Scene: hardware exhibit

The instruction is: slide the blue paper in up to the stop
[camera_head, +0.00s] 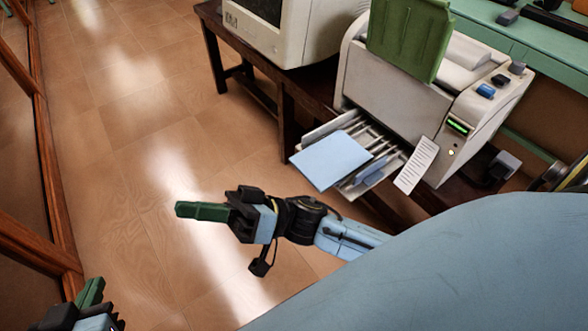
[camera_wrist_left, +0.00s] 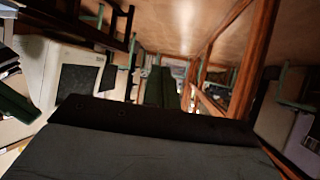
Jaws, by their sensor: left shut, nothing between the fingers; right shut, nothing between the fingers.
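The blue paper (camera_head: 330,161) lies tilted across the left part of the printer's pull-out tray (camera_head: 368,181). Its left corner sticks out past the tray edge. A smaller blue piece (camera_head: 371,170) shows lower in the tray; I cannot tell whether it is separate. The stop is not clearly visible. My right gripper (camera_head: 188,210) is shut and empty, over the floor left of and below the paper, apart from it. My left gripper (camera_head: 92,291) is shut and empty at the bottom left corner, far from the paper. Its green fingers also show in the left wrist view (camera_wrist_left: 158,87).
The white printer (camera_head: 430,95) stands on a dark wooden table (camera_head: 287,100), with a green panel (camera_head: 408,38) upright on top. A lined white sheet (camera_head: 416,165) hangs at its front. A monitor (camera_head: 298,30) stands left. Open tiled floor (camera_head: 130,130) lies left; a wood-framed partition (camera_head: 45,150) borders it.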

